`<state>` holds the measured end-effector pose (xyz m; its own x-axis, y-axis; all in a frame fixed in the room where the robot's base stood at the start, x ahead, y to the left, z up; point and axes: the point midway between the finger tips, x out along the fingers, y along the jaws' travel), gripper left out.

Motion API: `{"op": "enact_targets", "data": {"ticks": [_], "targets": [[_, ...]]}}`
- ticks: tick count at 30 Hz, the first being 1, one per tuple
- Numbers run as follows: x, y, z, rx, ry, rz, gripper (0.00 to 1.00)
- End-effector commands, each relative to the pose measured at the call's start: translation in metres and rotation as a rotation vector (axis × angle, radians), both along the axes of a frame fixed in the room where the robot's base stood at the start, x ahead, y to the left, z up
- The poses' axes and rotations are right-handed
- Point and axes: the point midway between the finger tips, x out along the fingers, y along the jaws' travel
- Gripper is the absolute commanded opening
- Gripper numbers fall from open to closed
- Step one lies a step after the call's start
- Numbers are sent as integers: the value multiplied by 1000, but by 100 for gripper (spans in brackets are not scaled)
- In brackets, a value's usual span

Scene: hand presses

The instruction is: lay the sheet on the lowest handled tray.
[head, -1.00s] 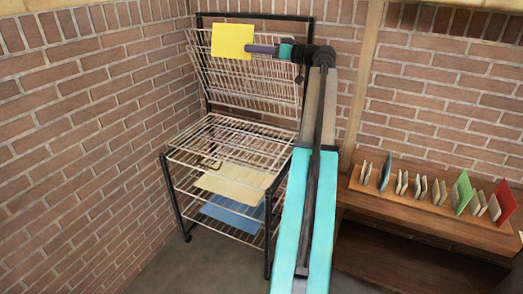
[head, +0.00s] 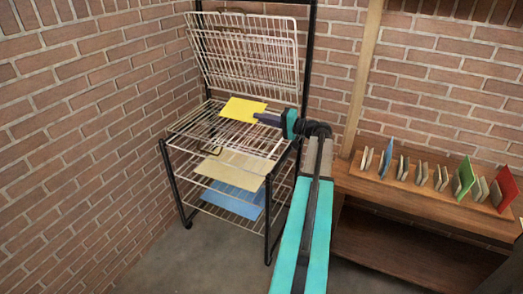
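The yellow sheet (head: 241,109) lies nearly flat over the back part of the upper level wire tray (head: 192,131) of the drying rack. Its near right edge is at my gripper (head: 262,118), which appears shut on it. I cannot tell whether the sheet touches the wires. More wire trays (head: 240,50) are tipped up at the back of the rack. A cream sheet (head: 234,171) and a blue sheet (head: 232,200) lie on lower levels. A small dark loop, perhaps a handle (head: 210,149), shows below the front of the level tray.
The rack's black frame (head: 171,185) stands near brick walls at the left and back. A wooden bench (head: 410,207) at the right carries a row of upright cards, including a green card (head: 463,176) and a red card (head: 505,189). Grey floor (head: 165,265) is free in front.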

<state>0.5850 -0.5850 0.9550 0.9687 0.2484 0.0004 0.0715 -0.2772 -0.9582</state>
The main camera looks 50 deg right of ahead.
Motion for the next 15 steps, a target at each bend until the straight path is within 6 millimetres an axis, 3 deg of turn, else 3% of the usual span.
{"op": "enact_targets", "data": {"ticks": [1,7,15], "targets": [[-4,5,-18,41,11,-1,0],[-16,19,-74,184,47,-7,0],[-27,31,-115,275,69,-13,0]]}}
